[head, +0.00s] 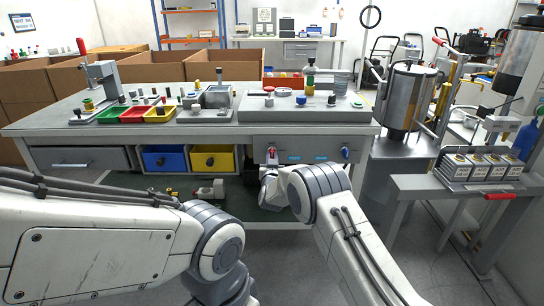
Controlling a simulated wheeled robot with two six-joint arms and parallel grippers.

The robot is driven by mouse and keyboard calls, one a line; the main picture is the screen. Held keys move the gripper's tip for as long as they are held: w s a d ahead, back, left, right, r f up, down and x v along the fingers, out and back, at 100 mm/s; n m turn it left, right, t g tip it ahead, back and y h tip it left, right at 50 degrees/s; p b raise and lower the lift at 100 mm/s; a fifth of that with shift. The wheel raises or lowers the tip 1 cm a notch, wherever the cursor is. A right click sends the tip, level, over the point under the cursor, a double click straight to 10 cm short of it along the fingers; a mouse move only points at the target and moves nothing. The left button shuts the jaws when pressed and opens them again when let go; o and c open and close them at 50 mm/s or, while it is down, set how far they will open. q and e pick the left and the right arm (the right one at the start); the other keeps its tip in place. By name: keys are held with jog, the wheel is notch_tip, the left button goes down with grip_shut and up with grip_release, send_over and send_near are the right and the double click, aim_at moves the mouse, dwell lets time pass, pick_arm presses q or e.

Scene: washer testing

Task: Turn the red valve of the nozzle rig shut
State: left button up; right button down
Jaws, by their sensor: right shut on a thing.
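The nozzle rig (305,103) is a grey unit on the right half of the workbench, with a nozzle on top and a front panel below the bench edge. The small red valve (271,152) is at the left of that panel. My right gripper (271,160) reaches up to the valve from below and is shut on it. The jaws and my wrist hide part of the valve, so its exact angle is hard to tell. My left arm crosses the lower left, and its gripper is not in view.
A blue knob (345,152) sits at the panel's right. Green, red and yellow trays (158,115) stand on the bench, with blue and yellow drawers (212,159) below. A steel tank (408,95) and a side table (420,188) are to the right. Cardboard boxes (160,70) stand behind.

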jog(key=shift+f+n, duration=0.1)
jog(key=shift+n, duration=0.4)
jog(key=c, duration=0.9)
grip_release()
jog(key=shift+o, duration=0.2)
jog(key=shift+s, duration=0.1)
jog(key=s+p, duration=0.2)
jog(key=s, duration=0.8)
jog(key=shift+s, duration=0.15)
